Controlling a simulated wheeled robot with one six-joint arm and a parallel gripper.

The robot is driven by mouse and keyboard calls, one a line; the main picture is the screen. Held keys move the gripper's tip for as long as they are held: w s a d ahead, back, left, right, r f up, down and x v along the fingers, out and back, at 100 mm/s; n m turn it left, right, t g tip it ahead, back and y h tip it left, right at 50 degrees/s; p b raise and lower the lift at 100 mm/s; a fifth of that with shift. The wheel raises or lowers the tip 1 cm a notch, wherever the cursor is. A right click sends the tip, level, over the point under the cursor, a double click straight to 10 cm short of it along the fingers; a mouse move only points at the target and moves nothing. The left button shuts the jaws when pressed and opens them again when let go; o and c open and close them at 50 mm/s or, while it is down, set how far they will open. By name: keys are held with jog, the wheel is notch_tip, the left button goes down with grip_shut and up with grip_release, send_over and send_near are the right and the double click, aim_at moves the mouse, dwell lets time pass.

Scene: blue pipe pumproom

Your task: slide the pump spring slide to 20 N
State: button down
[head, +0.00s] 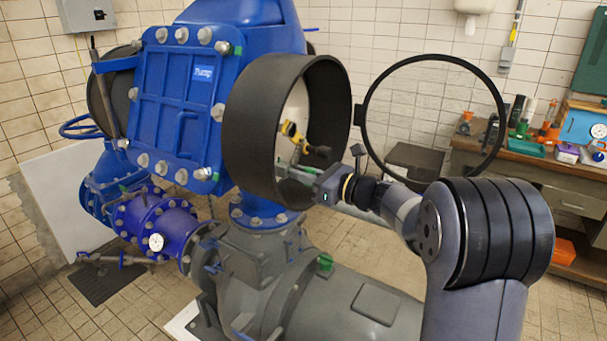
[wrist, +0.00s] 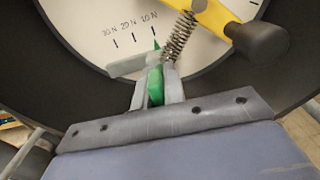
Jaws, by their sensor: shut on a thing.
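The pump spring slide is a green piece (wrist: 155,86) in the wrist view, between the two grey fingers of my gripper (wrist: 158,82), which is shut on it. Its green pointed tip is at the 10 N mark, the rightmost of the marks 30 N, 20 N and 10 N on the white scale plate (wrist: 100,24). A coil spring (wrist: 180,36) runs from near the slide up to a yellow lever (wrist: 210,14) with a dark knob (wrist: 262,43). In the head view my gripper (head: 284,170) reaches into the black round housing (head: 262,130); the slide is too small to tell there.
The blue pump (head: 180,110) stands left of the housing. A round glass cover (head: 432,115) with a black rim hangs open to the right of the housing, behind my arm. The yellow lever (head: 291,132) is close above my gripper. A cluttered workbench (head: 510,150) is at right.

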dwell(0.4)
jog(key=shift+s+a+f+b, duration=0.15)
jog(key=shift+s+a+b, duration=0.55)
jog(key=shift+s, duration=0.3)
jog(key=shift+s+a, duration=0.2)
jog(key=shift+s, duration=0.1)
jog(key=c, duration=1.5)
grip_release()
jog(key=shift+d, duration=0.1)
jog(key=b+v, duration=0.2)
jog(key=v, duration=0.8)
jog(key=shift+s+d, duration=0.2)
jog(key=shift+d, duration=0.15)
jog(key=shift+a, duration=0.1)
